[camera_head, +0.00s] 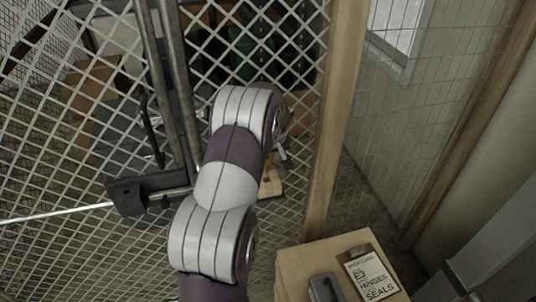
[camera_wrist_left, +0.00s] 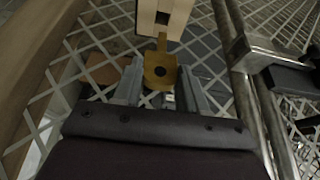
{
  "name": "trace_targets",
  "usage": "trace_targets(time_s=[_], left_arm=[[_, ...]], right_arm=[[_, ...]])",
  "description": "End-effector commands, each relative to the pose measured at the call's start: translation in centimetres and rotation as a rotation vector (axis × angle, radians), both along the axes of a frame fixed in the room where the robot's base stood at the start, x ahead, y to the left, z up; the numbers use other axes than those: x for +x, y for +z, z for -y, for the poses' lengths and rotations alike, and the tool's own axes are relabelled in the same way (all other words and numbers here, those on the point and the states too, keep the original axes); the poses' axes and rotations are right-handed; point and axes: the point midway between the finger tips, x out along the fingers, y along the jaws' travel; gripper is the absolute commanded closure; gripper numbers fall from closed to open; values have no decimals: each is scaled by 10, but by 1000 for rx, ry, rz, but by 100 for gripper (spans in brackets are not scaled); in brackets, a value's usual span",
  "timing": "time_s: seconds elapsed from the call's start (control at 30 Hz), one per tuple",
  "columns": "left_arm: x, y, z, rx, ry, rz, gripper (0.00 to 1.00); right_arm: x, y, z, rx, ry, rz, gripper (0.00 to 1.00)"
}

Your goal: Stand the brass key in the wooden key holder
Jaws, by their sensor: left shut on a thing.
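The brass key (camera_wrist_left: 160,72) has a wide flat bow with a dark round hole. My left gripper (camera_wrist_left: 158,88) is shut on this bow, with one grey finger on each side. The key's narrow shaft points up the left wrist view to the pale wooden key holder (camera_wrist_left: 178,10), which has dark openings. The shaft's end meets or overlaps the holder's near edge; I cannot tell whether it is inside an opening. In the head view the holder (camera_head: 271,186) shows partly behind my arm, and my left gripper (camera_head: 280,152) is mostly hidden. My right gripper is out of view.
A metal lattice (camera_head: 70,170) with upright bars and a black latch box (camera_head: 128,196) stands close around my arm. A wooden post (camera_head: 333,120) rises to the right. A wooden stand (camera_head: 293,262) at the bottom right bears a printed card (camera_head: 371,275) and a grey object (camera_head: 324,288).

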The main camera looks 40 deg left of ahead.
Motion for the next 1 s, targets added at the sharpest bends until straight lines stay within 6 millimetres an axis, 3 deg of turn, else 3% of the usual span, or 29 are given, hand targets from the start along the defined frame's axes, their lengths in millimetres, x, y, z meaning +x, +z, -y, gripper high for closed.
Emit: trace_targets(time_s=[0.7,1.0], left_arm=[[0,-63,0,-1,0,1,95],[0,-70,0,-1,0,1,95]], right_arm=[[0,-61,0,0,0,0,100],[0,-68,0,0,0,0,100]])
